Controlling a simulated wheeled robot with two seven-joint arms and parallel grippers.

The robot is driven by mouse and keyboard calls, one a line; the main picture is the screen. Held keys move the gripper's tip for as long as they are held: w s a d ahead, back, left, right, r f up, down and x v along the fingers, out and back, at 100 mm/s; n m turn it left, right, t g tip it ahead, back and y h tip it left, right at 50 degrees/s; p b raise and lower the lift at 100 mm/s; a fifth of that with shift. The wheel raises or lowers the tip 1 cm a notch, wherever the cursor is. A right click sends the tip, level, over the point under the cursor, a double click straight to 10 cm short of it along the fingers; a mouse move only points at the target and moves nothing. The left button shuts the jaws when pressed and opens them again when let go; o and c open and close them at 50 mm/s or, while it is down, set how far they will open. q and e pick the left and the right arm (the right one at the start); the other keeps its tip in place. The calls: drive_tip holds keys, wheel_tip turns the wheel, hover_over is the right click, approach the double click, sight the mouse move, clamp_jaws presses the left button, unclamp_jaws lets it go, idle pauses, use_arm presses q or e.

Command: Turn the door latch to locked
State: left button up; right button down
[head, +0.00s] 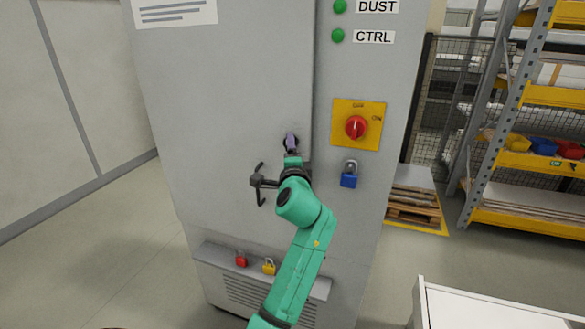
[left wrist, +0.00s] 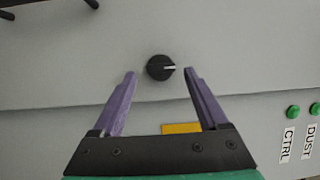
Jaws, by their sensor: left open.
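The door latch is a round black knob (left wrist: 160,67) with a white pointer mark, on the grey cabinet door. In the left wrist view the mark points right, which is up along the cabinet. My left gripper (left wrist: 158,82) is open, with one purple finger on each side of the knob and a visible gap to each. Whether the fingers reach the knob's depth is unclear. In the head view the left gripper (head: 291,141) is at the door's right edge and largely covers the knob. My right gripper is in neither view.
Right of the latch are a red rotary switch (head: 356,127) on a yellow plate and a blue padlock (head: 349,174). Red (head: 241,260) and yellow (head: 268,266) padlocks sit on the low ledge. A shelf rack (head: 530,100) stands right. Floor left is clear.

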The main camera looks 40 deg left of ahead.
use_arm(q)
drive_tip(key=b+v, duration=0.3)
drive_tip(key=v, duration=0.9)
drive_tip(key=shift+s+d+b, duration=0.2)
drive_tip(key=shift+b, duration=0.1)
drive_tip(key=shift+f, duration=0.1)
